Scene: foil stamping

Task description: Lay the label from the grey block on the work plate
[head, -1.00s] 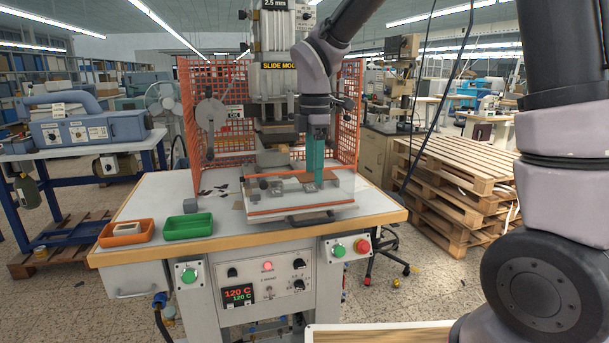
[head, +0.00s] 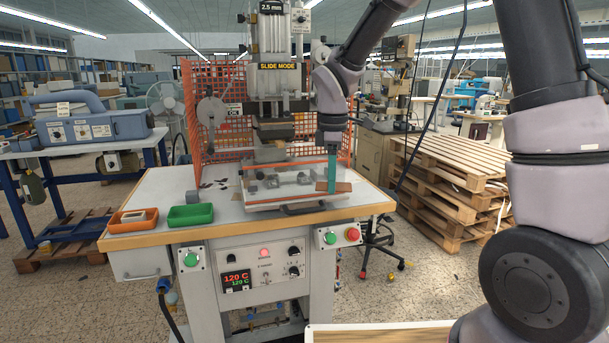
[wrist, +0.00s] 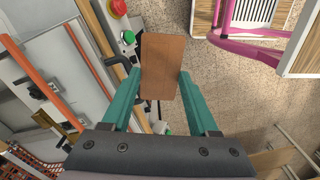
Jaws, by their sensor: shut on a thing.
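My gripper (head: 332,188) has teal fingers pointing down at the right end of the press. It is shut on a flat brown label (wrist: 162,62), held level between the fingertips in the wrist view. In the head view the label (head: 344,187) shows beside the fingers. The work plate area (head: 283,193) lies under the press head, with a clear guard and orange strips, to the left of my gripper. Its surface is partly hidden by the guard. The grey block (head: 193,197) stands on the table left of the press, with no label visible on it.
A green tray (head: 190,216) and an orange tray (head: 132,220) stand at the table's front left. An orange mesh guard (head: 217,100) surrounds the press. The red stop button (head: 352,234) is on the front right. Wooden pallets (head: 455,175) stand right of the table.

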